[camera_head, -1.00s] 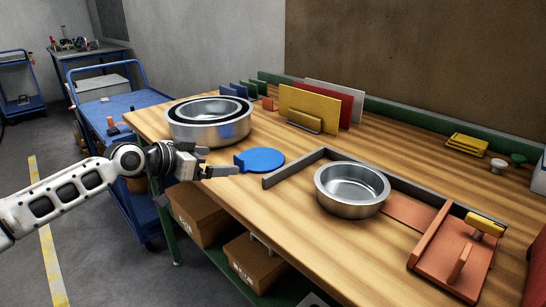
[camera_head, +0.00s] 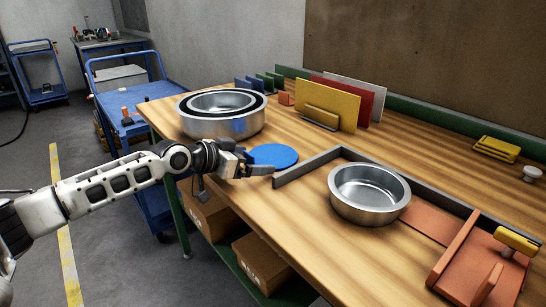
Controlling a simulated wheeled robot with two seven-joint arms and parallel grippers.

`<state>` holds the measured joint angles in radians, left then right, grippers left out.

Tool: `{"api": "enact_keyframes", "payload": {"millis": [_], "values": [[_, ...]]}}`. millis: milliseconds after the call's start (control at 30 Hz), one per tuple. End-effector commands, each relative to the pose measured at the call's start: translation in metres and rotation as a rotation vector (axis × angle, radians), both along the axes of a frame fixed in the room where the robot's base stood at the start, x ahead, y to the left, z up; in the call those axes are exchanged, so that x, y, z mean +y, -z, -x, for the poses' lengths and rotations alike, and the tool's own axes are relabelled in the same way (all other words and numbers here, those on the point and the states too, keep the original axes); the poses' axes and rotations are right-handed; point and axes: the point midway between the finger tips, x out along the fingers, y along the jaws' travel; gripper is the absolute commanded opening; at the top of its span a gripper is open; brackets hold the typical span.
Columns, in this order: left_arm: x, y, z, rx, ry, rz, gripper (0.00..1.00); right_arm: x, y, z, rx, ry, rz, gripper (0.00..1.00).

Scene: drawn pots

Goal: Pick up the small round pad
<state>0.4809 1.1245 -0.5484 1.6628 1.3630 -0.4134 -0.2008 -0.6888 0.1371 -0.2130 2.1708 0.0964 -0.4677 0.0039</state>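The small round pad (camera_head: 275,155) is a flat blue disc lying on the wooden table (camera_head: 300,235), just right of the nested pots. Its short tab, on the near left side, is now hidden behind my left gripper. My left gripper (camera_head: 258,163) is at the pad's near left edge, low over the table, with its fingers pointing right. The fingers look apart, with one in front of the pad's edge. I cannot tell whether they touch it. My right gripper is not in view.
Nested steel pots (camera_head: 222,113) stand left behind the pad. A grey angled rail (camera_head: 310,165) begins close to its right, with a steel bowl (camera_head: 369,193) beyond. Upright coloured boards (camera_head: 332,102) stand at the back. The table front is clear.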

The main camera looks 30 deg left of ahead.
Motion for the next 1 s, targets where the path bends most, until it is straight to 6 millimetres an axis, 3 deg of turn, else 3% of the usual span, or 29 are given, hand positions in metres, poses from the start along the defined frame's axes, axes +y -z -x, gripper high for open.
{"api": "enact_keyframes", "payload": {"millis": [33,200,267,300,667,933,1000], "values": [[0.000,0.000,0.000,0.000,0.000,0.000,0.82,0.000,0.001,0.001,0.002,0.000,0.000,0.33],[0.000,0.000,0.000,0.000,0.000,0.000,0.35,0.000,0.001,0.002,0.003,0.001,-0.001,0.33],[0.000,0.000,0.000,0.000,0.000,0.000,0.18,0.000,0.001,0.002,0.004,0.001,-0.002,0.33],[0.000,0.000,0.000,0.000,0.000,0.000,0.14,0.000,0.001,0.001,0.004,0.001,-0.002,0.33],[0.000,-0.003,0.000,-0.001,0.000,0.000,0.14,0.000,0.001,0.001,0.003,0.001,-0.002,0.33],[0.000,-0.032,0.000,-0.005,0.001,-0.001,0.14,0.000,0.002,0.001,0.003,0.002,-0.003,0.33],[0.005,-0.041,0.008,-0.003,-0.001,-0.007,0.14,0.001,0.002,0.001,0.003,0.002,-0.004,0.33]]}}
